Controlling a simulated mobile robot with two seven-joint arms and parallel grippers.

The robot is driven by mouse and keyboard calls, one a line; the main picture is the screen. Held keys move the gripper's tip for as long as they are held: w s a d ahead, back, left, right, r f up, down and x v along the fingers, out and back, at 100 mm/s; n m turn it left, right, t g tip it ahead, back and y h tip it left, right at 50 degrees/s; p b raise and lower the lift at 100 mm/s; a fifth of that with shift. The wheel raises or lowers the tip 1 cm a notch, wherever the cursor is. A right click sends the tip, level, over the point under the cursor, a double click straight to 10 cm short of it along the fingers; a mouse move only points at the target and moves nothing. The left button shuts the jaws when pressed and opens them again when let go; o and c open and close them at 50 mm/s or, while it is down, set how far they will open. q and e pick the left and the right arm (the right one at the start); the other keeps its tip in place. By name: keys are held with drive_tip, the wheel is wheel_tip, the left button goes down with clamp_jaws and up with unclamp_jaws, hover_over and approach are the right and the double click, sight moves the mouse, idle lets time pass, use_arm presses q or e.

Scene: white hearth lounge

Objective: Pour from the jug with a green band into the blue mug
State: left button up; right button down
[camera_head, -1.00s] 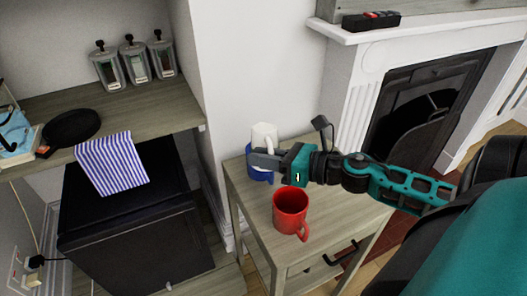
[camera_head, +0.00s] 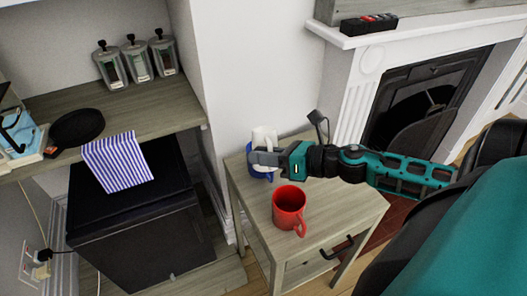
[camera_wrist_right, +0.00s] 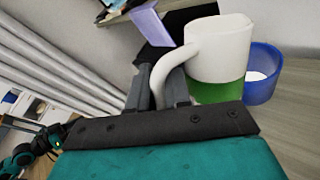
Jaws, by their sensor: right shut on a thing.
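The white jug with a green band (camera_wrist_right: 218,50) shows large in the right wrist view, with the band round its lower part. In the head view the jug (camera_head: 264,134) is partly hidden behind my right gripper. My right gripper (camera_head: 262,158) is shut on the jug's handle; its fingers (camera_wrist_right: 160,88) also show in the wrist view. The blue mug (camera_wrist_right: 263,78) stands close beside the jug, partly hidden by it, with something white visible inside. In the head view the mug (camera_head: 259,175) is mostly covered by the gripper. My left gripper is not in view.
A red mug (camera_head: 289,209) stands nearby on the small wooden table (camera_head: 330,215). A wall rises behind the table, and a fireplace (camera_head: 420,105) is at the right. A shelf (camera_head: 170,110) with jars and a pan is at the left.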

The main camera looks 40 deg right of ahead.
drive_tip(key=shift+w+d+f+m+g+p, duration=0.1)
drive_tip(key=shift+w+f+m+g+p, duration=0.1)
drive_tip(key=shift+m+g+p, duration=0.3)
drive_tip(key=shift+w+d+f+m+g+p, duration=0.1)
drive_tip(key=shift+w+f+m+g+p, duration=0.05)
drive_tip(key=shift+m+g+p, duration=0.3)
drive_tip(key=shift+f, duration=0.1)
drive_tip(key=n+t+b, duration=0.2)
drive_tip(key=b, duration=0.5)
drive_tip(key=f+n+t+b, duration=0.1)
drive_tip(key=n+t+b, duration=0.1)
drive_tip(key=b, duration=0.5)
drive_tip(key=shift+f+n+t+y, duration=0.15)
drive_tip(key=shift+n+t+y, duration=0.2)
drive_tip(key=shift+n, duration=0.4)
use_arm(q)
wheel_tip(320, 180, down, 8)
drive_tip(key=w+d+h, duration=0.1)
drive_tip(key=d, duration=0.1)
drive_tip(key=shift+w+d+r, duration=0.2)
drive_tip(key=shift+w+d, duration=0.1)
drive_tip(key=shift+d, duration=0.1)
use_arm(e)
drive_tip(key=shift+r, duration=0.2)
